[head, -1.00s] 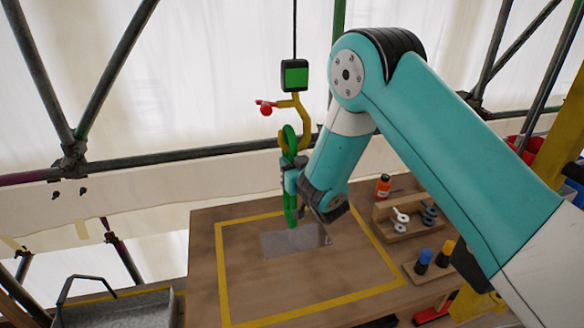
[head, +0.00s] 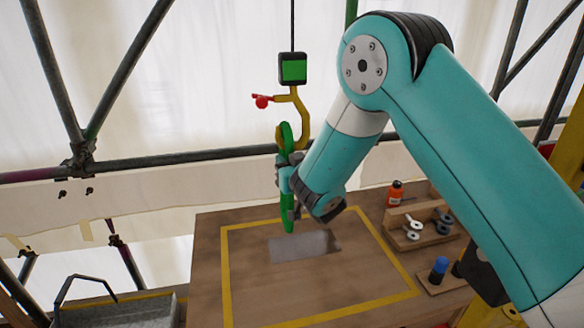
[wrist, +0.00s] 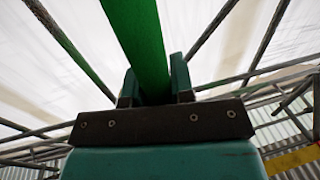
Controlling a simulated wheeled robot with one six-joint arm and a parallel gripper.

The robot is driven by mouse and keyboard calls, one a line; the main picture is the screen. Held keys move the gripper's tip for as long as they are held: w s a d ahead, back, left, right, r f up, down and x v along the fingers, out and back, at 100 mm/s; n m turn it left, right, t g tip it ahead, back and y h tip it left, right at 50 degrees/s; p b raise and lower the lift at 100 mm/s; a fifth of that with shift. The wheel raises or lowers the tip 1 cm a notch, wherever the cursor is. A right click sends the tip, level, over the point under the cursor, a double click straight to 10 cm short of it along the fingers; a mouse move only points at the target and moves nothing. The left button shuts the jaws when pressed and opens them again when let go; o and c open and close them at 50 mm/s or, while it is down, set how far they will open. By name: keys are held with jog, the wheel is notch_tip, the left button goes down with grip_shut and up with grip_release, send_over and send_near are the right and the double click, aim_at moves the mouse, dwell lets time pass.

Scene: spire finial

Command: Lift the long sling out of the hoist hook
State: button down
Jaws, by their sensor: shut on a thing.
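The green long sling (head: 287,215) hangs upright at the yellow hoist hook (head: 305,120), its top loop around or against the hook's lower curve; I cannot tell whether it bears on the hook. My gripper (head: 288,178) is shut on the sling a little below the hook. In the wrist view the sling (wrist: 138,40) runs up from between my two fingers (wrist: 157,88). The hook's red-ended latch (head: 262,101) sticks out to the left. The hook hangs under a black and green block (head: 293,69) on a cable.
Below is a wooden table (head: 225,290) with a yellow taped outline and a grey plate (head: 300,246). At its right are an orange bottle (head: 395,193), a wooden rack (head: 410,236) with shackles and a blue-capped item (head: 439,267). A scaffold rail (head: 200,160) runs behind the hook.

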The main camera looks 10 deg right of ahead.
jog(key=a+b, duration=0.5)
jog(key=a, duration=0.1)
jog(key=shift+a+r+b, duration=0.15)
jog(key=shift+r+b, duration=0.05)
jog(key=shift+b, duration=0.15)
dwell(0.4)
dwell(0.3)
